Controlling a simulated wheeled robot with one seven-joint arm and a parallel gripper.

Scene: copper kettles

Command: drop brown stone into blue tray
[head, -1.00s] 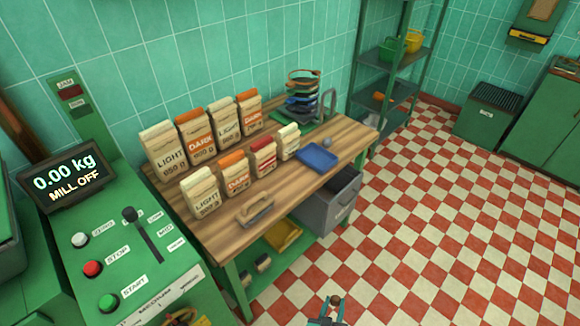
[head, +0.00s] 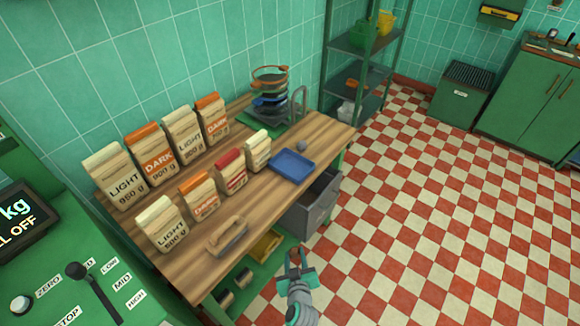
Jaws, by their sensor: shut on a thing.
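The blue tray (head: 292,165) lies flat on the wooden workbench near its right end. It looks empty. My gripper (head: 297,262) is in front of the bench, over the floor and below and nearer than the tray. Its fingers are shut on a small brown stone (head: 295,253), which shows only as a dark brown bit between the fingertips. The gripper and stone are apart from the tray.
Several paper bags (head: 203,196) stand in two rows left of the tray. A handled tool (head: 228,236) lies near the bench's front edge. A grey drawer (head: 312,205) juts out below the tray.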

